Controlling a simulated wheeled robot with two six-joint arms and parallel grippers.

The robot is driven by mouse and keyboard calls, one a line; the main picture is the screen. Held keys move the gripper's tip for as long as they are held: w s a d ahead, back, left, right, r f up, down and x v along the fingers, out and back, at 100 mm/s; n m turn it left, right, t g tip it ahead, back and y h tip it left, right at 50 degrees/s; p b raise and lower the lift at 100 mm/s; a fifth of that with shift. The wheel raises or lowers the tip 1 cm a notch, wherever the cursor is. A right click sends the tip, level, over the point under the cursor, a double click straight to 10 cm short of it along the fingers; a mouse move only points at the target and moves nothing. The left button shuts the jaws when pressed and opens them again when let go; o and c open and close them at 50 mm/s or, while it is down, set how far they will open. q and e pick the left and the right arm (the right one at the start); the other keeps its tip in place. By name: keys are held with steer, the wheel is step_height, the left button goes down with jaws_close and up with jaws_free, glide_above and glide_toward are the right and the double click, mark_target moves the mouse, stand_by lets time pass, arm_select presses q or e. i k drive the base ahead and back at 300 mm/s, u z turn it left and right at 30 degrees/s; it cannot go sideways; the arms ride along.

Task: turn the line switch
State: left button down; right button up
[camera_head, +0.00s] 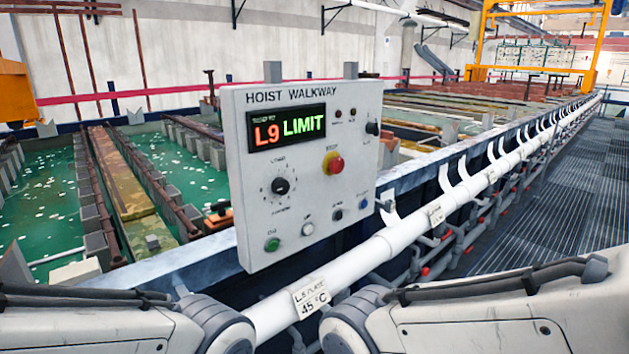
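A white control panel (235,150) headed "HOIST WALKWAY" stands upright in the middle of the head view. Its display (287,127) reads "L9 LIMIT". A black rotary knob (280,185) with a dial scale sits below the display on the left. A smaller black knob (372,128) sits at the panel's upper right. The small labels are too blurred to tell which knob is the line switch. My two arms reach in along the bottom edge, left and right, below the panel. Both grippers are out of view.
The panel also carries a red stop button (334,163) on a yellow ring and a green button (272,245). A white pipe (385,243) runs below and past it. Green-liquid tanks (60,200) lie behind left. A grated walkway (560,190) is clear at right.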

mark_target(372, 128)
steer(key=z, duration=2)
steer(key=i, duration=1.05)
steer(key=u, duration=2)
